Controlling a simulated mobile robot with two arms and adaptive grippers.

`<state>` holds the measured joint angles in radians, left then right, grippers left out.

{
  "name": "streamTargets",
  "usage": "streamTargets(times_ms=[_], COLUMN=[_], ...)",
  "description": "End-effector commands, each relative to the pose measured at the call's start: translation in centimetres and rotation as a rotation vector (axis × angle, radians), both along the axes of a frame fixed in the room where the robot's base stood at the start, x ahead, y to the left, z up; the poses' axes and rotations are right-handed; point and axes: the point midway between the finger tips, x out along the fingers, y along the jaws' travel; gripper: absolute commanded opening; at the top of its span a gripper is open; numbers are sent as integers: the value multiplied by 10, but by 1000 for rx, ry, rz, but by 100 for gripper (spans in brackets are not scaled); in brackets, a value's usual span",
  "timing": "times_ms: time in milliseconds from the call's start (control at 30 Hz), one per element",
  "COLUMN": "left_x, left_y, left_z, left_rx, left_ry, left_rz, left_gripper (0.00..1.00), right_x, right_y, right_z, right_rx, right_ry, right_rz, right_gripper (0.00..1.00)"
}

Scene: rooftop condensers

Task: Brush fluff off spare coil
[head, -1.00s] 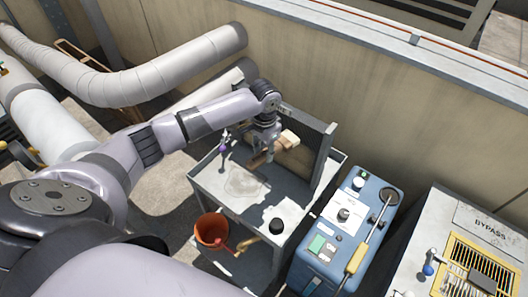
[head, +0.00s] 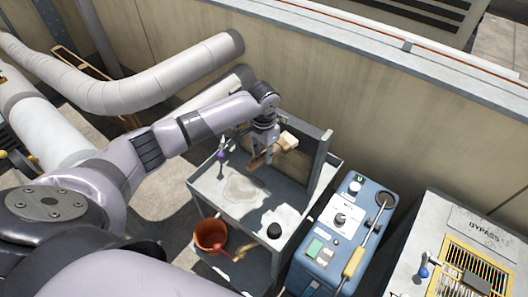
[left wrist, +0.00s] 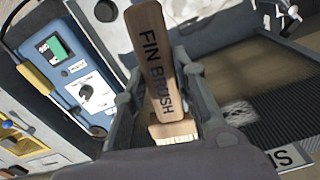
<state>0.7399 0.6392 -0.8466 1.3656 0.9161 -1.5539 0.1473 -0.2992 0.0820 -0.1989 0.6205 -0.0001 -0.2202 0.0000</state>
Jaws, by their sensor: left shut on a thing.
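My left gripper (head: 263,152) is shut on the wooden fin brush (head: 258,160), above the cart and in front of the spare coil (head: 292,163). The brush also shows between the fingers in the left wrist view (left wrist: 158,60), with "FIN BRUSH" on its handle. The coil is a dark finned panel in a grey frame, upright at the cart's back right. In the left wrist view its fins (left wrist: 285,108) lie right of the gripper, with a pale grey fluff patch (left wrist: 238,112) on them. I cannot tell whether the bristles touch the coil. My right gripper is not in view.
The grey cart (head: 215,190) also holds a purple-topped item (head: 221,156) and a black round item (head: 274,230). An orange-red bucket (head: 210,235) is at its lower front. A blue machine (head: 335,225) and a bypass unit (head: 475,225) stand right. A wall rises behind.

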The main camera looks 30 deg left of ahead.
Motion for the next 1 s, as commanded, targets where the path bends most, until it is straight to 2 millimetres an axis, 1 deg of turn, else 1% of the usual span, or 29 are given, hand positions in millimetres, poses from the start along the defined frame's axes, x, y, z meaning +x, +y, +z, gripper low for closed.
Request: streamTargets(times_ms=[33, 167, 367, 800, 900, 1000], left_x=[0, 0, 0, 1, 1, 1], left_y=[0, 0, 0, -1, -1, -1], left_z=[5, 4, -6, -37, -40, -38], left_rx=[0, 0, -1, -1, -1, -1], left_ry=[0, 0, 1, 1, 0, -1], left_rz=[0, 0, 1, 0, 0, 0], left_gripper=[0, 0, 0, 0, 0, 0], right_x=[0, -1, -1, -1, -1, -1], right_y=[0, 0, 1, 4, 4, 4], right_z=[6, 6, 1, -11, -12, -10], right_rx=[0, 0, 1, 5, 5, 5], right_ry=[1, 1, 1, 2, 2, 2], right_rz=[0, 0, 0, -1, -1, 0], right_gripper=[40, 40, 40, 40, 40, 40])
